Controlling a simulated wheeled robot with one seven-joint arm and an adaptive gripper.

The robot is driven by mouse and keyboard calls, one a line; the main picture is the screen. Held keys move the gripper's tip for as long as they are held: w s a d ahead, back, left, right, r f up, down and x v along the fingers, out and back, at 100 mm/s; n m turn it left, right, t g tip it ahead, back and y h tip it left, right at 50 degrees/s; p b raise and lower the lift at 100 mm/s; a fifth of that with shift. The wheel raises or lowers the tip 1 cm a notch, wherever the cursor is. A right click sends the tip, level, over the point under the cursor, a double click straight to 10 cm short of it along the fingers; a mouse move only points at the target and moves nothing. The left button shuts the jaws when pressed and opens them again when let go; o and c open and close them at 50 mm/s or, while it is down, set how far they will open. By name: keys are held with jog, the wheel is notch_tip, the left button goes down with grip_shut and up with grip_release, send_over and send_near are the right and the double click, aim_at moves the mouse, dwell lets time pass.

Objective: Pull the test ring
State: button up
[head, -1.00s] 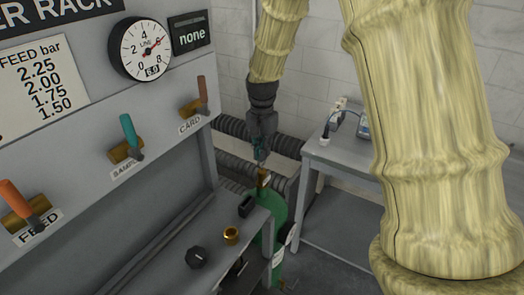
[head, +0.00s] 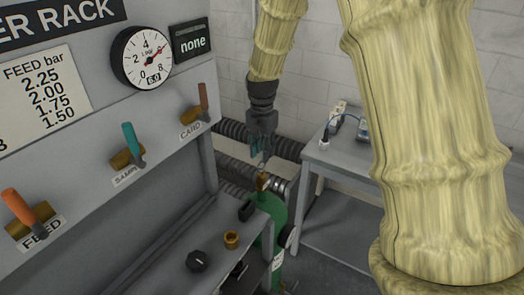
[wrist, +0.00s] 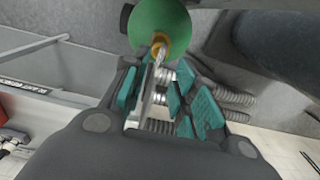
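A green gas cylinder (head: 273,222) stands beyond the end of the bench, with a brass fitting (head: 263,181) on top. The fitting also shows in the wrist view (wrist: 160,39). A thin silvery piece (wrist: 157,57) runs from the fitting toward my fingers; I cannot make out whether it is the test ring. My gripper (head: 263,158) hangs just above the fitting, pointing down. In the wrist view its teal-padded fingers (wrist: 156,85) stand apart with a gap between them. Contact with the silvery piece cannot be made out.
The rack panel at left carries orange, teal and brown valve handles and a round gauge (head: 142,57). The bench holds a black knob (head: 198,261) and a brass cup (head: 231,240). Corrugated hoses (head: 236,131) run behind the cylinder. A grey table (head: 345,155) stands at right.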

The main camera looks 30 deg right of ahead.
notch_tip(320, 180, up, 12)
dwell(0.5)
jog(key=shift+f, duration=0.15)
